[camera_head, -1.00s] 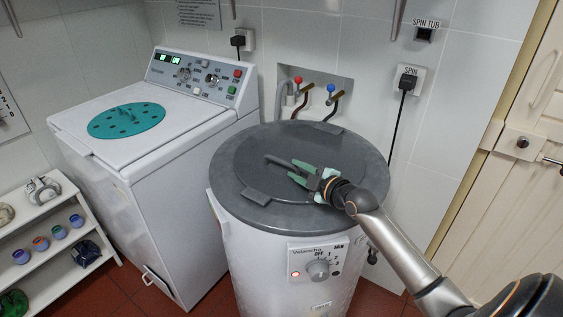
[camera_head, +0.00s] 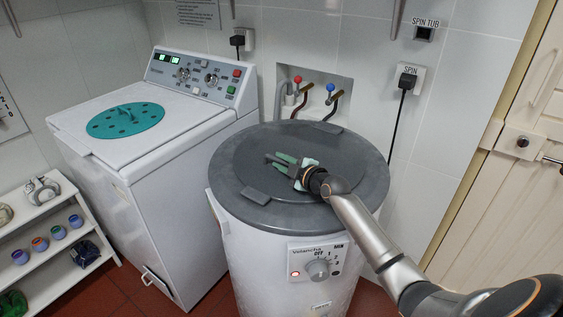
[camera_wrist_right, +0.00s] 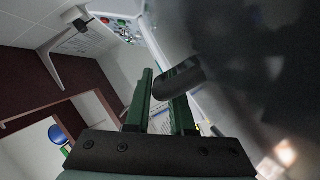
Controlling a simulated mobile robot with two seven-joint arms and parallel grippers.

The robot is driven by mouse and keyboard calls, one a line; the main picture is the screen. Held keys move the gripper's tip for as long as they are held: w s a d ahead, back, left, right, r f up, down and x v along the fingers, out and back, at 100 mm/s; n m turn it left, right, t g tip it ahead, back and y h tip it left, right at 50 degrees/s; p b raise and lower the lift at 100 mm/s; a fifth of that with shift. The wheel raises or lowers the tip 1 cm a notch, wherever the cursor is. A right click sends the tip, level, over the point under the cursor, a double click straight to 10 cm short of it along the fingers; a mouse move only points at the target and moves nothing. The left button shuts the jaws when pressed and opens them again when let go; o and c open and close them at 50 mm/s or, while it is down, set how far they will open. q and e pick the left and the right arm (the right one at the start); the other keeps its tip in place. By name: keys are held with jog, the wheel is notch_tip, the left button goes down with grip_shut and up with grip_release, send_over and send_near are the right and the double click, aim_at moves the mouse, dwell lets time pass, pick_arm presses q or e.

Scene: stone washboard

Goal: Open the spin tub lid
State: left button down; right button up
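The spin tub (camera_head: 268,250) is a white round tub with a dial panel on its front. Its dark grey round lid (camera_head: 345,180) lies flat and closed on top. The fingers also show in the right wrist view (camera_wrist_right: 160,105); I see no firm grip there. My left gripper is not in view.
A white washer (camera_head: 160,210) with a teal disc (camera_head: 125,121) stands left of the tub. Pipes with red and blue taps (camera_head: 330,88) are on the wall behind. A shelf (camera_head: 60,240) is at lower left and a cream door (camera_head: 510,180) at right.

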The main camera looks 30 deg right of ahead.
grip_shut()
dwell(1.2)
